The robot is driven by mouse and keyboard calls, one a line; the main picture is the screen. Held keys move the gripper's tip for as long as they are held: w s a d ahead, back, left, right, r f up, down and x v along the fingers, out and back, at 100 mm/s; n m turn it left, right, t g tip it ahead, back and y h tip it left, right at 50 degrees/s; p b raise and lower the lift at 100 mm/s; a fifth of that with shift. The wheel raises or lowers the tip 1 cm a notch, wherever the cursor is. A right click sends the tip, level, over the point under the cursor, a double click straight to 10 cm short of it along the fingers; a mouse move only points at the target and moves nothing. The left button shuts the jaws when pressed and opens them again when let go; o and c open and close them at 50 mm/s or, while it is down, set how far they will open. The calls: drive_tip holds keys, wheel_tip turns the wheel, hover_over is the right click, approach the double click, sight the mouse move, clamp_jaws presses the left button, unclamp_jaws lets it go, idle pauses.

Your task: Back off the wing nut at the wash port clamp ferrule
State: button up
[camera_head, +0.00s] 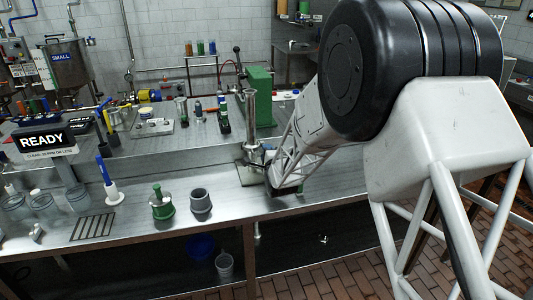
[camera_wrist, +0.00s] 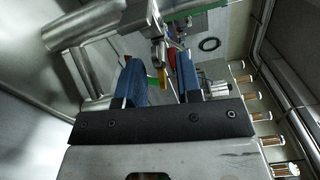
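My gripper (camera_wrist: 160,72) is open in the wrist view, with its two blue fingers apart. A narrow brass-coloured piece (camera_wrist: 163,77), which looks like the wing nut's end, shows between the fingers, with a gap on either side. Behind it is the metal clamp (camera_wrist: 158,28) on a steel pipe (camera_wrist: 75,30). In the head view, an upright steel pipe (camera_head: 250,108) stands on the bench, and the end of my arm is low beside it on the right. My arm hides part of that area, and the wing nut cannot be made out there.
A green box (camera_head: 259,88) stands behind the pipe. The wrist view shows several metal fittings (camera_wrist: 270,140) along the right.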

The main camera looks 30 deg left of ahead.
drive_tip(key=v, duration=0.7)
idle(0.3)
drive_tip(key=shift+s+d+r, duration=0.1)
drive_tip(key=shift+s+d, duration=0.05)
drive_tip(key=shift+o, duration=0.3)
drive_tip(key=o, duration=0.5)
drive_tip(key=shift+n, duration=0.3)
drive_tip(key=shift+o, duration=0.2)
drive_tip(key=n, duration=1.7)
drive_tip(key=shift+s+d+n, duration=0.25)
drive_tip(key=shift+s+n, duration=0.05)
drive_tip(key=shift+w+a, duration=0.1)
drive_tip(key=x, duration=0.7)
drive_tip(key=shift+w+a, duration=0.2)
